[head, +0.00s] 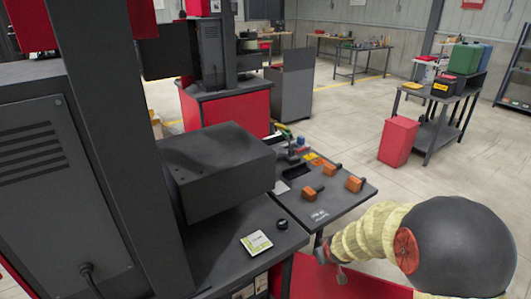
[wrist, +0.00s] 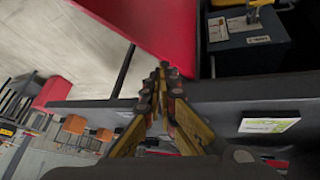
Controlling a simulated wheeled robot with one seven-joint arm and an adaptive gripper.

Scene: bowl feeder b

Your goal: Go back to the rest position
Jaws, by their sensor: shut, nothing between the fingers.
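My gripper (wrist: 163,82) shows in the wrist view with its yellow and dark fingers drawn together at the tips, and nothing is held between them. In the head view my arm, in a cream ribbed cover with a dark rounded joint, reaches in from the lower right. Its far end is low beside the front of the dark workbench (head: 232,262), and the fingertips cannot be made out there. In the wrist view the fingertips appear in front of a dark edge, next to a red panel (wrist: 150,30); contact cannot be told.
Several orange blocks (head: 354,183) stand on the side table (head: 345,199). A red bin (head: 398,141) and a cart (head: 440,117) stand at the right. The floor between is clear.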

